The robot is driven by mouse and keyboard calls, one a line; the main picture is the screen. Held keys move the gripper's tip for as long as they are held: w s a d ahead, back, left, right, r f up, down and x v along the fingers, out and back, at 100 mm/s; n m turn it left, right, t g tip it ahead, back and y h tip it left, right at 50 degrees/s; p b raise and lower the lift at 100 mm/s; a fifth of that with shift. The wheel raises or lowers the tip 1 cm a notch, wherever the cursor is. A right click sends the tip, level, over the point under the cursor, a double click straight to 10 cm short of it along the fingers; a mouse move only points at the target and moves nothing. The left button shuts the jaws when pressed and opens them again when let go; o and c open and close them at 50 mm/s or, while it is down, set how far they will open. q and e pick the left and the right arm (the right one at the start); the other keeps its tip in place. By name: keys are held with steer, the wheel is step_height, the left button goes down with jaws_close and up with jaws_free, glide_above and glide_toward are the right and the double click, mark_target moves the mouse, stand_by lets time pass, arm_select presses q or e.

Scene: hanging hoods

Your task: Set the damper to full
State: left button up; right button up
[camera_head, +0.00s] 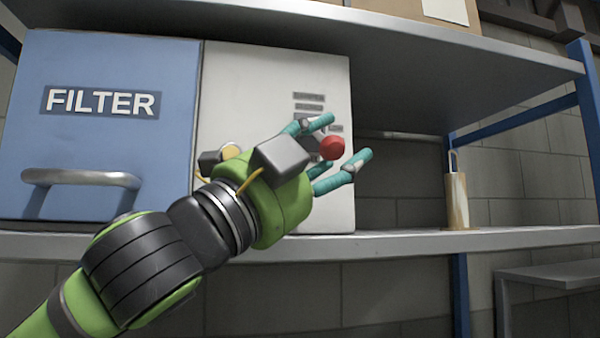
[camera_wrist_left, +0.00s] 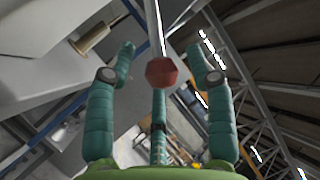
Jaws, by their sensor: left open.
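The damper's red knob (camera_head: 332,148) stands out from the white panel (camera_head: 280,75), below small dark labels (camera_head: 309,102). The lower label seems to read "LOW". The rest of the damper lever is mostly hidden behind my left gripper (camera_head: 343,139). This gripper is open, with its teal fingers around the knob, one above and one below to the right. In the left wrist view, the red knob (camera_wrist_left: 161,72) lies between the spread fingers, with gaps at both sides. My right gripper is not in view.
A blue filter door (camera_head: 110,170) with a metal handle (camera_head: 82,178) is left of the panel. A shelf edge (camera_head: 430,242) runs below and another board hangs above. A tan cylinder with a hook (camera_head: 456,200) stands on the shelf at right. Space between it and the panel is free.

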arm_select(q)
steer(key=v, duration=1.1)
